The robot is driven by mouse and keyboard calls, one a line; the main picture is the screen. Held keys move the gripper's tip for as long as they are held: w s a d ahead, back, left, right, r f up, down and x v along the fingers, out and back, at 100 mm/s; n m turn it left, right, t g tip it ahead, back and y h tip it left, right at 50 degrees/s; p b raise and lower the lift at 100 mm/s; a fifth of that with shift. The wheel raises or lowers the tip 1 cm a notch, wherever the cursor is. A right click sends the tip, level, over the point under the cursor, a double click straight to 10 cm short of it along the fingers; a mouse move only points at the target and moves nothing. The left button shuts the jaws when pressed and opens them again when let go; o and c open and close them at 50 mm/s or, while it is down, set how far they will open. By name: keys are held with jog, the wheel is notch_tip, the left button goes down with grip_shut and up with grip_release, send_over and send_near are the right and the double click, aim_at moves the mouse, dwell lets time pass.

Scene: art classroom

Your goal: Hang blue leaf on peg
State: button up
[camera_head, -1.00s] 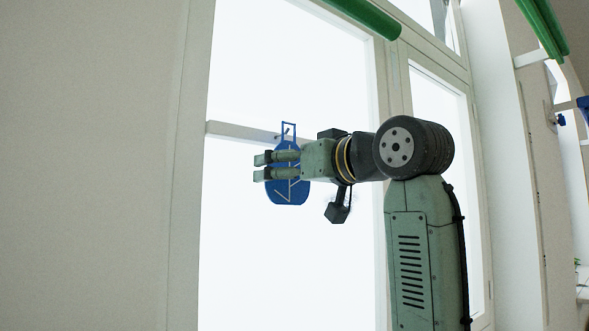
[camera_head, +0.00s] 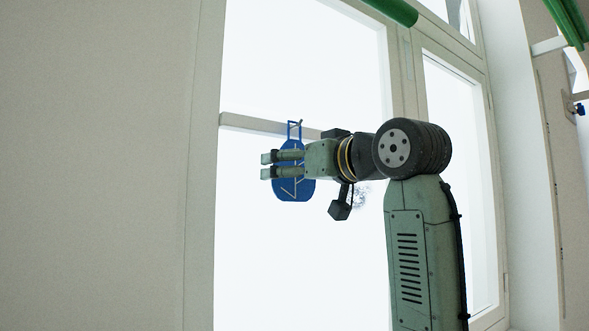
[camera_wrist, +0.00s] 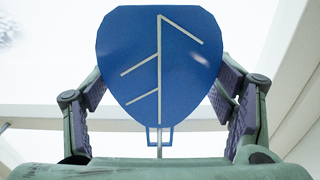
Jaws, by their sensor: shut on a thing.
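The blue leaf (camera_head: 293,190) is a flat plate with pale vein lines and an open rectangular loop at its top. It hangs upright in my gripper (camera_head: 266,165), in front of the bright window. My gripper is shut on it, its fingers pointing left in the head view. In the wrist view the leaf (camera_wrist: 135,45) fills the middle between the two finger pads, with its loop towards the bottom edge. A small pin-like thing shows at the loop's top corner in the head view. I cannot tell whether it is the peg or whether it passes through the loop.
A pale window crossbar (camera_head: 250,123) runs behind the loop. A bare beige wall (camera_head: 100,170) fills the left. A green roll (camera_head: 392,10) is at the top. A blue-tipped holder (camera_head: 579,109) is at the far right. Space below the leaf is clear.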

jog(key=o, duration=1.2)
jog(key=shift+s, duration=0.1)
jog(key=v, duration=1.2)
jog(key=shift+d+f, duration=0.1)
